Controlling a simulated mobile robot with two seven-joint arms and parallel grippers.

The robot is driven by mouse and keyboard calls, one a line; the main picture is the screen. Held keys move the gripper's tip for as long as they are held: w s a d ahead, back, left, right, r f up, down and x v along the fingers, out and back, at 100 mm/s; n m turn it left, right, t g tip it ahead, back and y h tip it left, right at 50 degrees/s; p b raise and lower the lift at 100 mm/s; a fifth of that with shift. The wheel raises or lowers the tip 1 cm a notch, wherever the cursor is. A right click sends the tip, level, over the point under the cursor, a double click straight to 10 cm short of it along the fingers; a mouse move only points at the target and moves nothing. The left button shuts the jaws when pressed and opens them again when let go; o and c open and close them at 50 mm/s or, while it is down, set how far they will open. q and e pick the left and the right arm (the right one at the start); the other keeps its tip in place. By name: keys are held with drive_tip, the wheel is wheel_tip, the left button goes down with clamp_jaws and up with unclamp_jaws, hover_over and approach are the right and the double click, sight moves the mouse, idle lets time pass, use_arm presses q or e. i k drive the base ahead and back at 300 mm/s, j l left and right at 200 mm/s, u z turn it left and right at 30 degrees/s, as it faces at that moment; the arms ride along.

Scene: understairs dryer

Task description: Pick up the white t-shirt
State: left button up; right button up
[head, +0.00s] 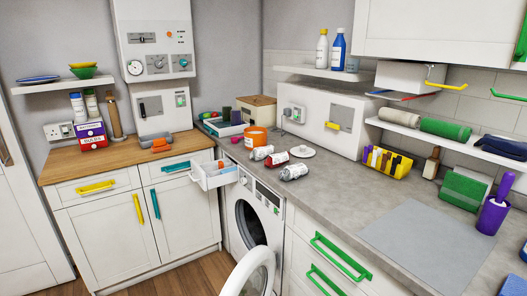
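I cannot make out a white t-shirt anywhere in the head view. The white front-loading machine (271,215) stands under the grey worktop. Its round door (252,277) hangs open toward me, cut off by the bottom edge. The drum opening (249,226) is dark, and I cannot tell what is inside. Neither of my grippers is in view.
A small white drawer (213,178) sticks out beside the machine's panel. Several cans lie on the grey worktop (335,196) near its edge. A flat grey panel (425,243) at the front right is clear. Rolled towels (445,129) and dark folded cloth (503,147) lie on the right shelf.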

sight(260, 153)
drive_tip(key=i+j+z, duration=0.1)
drive_tip(key=j, duration=0.2)
drive_tip(key=i+j+z, duration=0.1)
drive_tip(key=i+j, duration=0.25)
drive_tip(key=j, duration=0.25)
drive_tip(key=i+j+z, duration=0.15)
drive_tip(key=j, duration=0.2)
drive_tip(key=i+j+z, duration=0.1)
drive_tip(key=j, duration=0.2)
drive_tip(key=i+j+z, duration=0.1)
drive_tip(key=j+z, duration=0.35)
drive_tip(key=j, duration=0.25)
drive_tip(key=j+z, duration=0.45)
drive_tip(key=j, duration=0.25)
